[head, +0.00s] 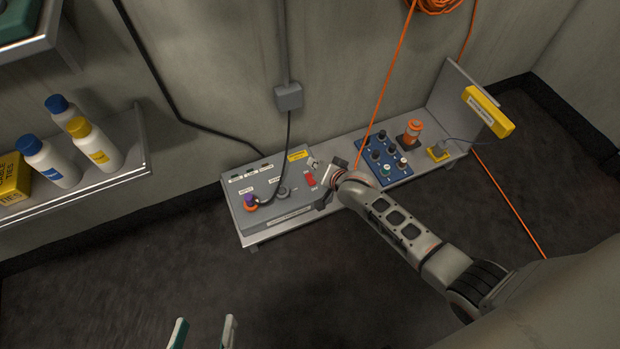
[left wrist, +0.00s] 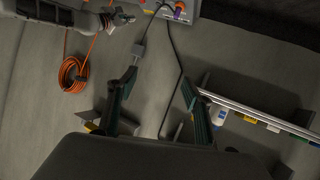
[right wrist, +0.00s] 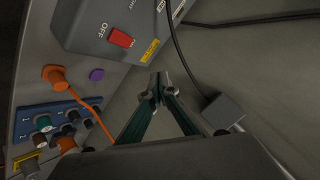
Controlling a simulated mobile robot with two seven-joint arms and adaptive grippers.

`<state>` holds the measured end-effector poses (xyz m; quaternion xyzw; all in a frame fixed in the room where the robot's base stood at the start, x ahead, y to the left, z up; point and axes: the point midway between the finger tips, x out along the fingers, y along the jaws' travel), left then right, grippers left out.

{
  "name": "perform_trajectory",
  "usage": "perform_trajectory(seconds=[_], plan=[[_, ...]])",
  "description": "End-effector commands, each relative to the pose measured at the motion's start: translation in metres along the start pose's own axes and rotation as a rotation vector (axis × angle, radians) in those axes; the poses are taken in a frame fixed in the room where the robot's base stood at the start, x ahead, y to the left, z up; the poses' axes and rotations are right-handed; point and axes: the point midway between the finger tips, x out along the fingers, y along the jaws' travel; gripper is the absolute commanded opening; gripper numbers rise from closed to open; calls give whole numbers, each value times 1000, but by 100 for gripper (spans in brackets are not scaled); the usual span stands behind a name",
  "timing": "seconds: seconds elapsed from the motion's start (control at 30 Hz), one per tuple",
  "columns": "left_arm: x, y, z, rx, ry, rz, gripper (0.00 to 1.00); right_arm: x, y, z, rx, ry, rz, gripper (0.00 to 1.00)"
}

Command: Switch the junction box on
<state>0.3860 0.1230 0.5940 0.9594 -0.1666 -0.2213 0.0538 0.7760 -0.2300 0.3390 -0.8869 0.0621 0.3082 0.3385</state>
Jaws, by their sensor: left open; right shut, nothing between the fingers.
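The grey junction box (head: 262,212) sits on the low shelf against the wall. Its red switch (head: 310,180) is on the right part of the top face. In the right wrist view the red switch (right wrist: 120,38) shows beside the word OFF; its exact tilt is unclear. My right gripper (head: 315,164) is shut and empty at the box's right end, close to the switch but apparently apart from it. Its fingertips (right wrist: 161,92) show near the box's yellow label. My left gripper (head: 203,332) is open and empty, low in front, well away from the box; its fingers also show in the left wrist view (left wrist: 158,84).
A blue panel with knobs (head: 381,157) and an orange-capped item (head: 412,132) stand right of the box. A black cable runs from a wall box (head: 289,97) to the junction box. Orange cable hangs on the wall. A shelf with bottles (head: 140,165) is at left.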

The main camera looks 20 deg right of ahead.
Motion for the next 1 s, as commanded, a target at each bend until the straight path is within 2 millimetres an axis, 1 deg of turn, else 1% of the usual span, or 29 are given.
perform_trajectory(seconds=[0.03, 0.17, 0.37, 0.53, 0.63, 0.8, 1.0], plan=[[0, 2, 6, -21, -7, 3, 51, 3, 6, 6, 0, -5, 4, 0], [2, 14, 15, -120, -6, 20, 51, 11, 16, 17, 0, -11, 9, 0], [5, 38, 27, -348, 12, 43, 51, 28, 32, 35, 0, -16, 13, 0], [8, 53, 28, -568, 45, 50, 51, 43, 41, 43, -1, -13, 10, 0], [8, 54, 21, -576, 60, 55, 51, 49, 39, 39, 0, -5, 5, 0], [8, 55, 19, -590, 66, 56, 51, 57, 43, 42, 0, -1, 1, 0], [8, 55, 19, -596, 68, 56, 51, 60, 44, 45, 0, 0, 0, 0]])
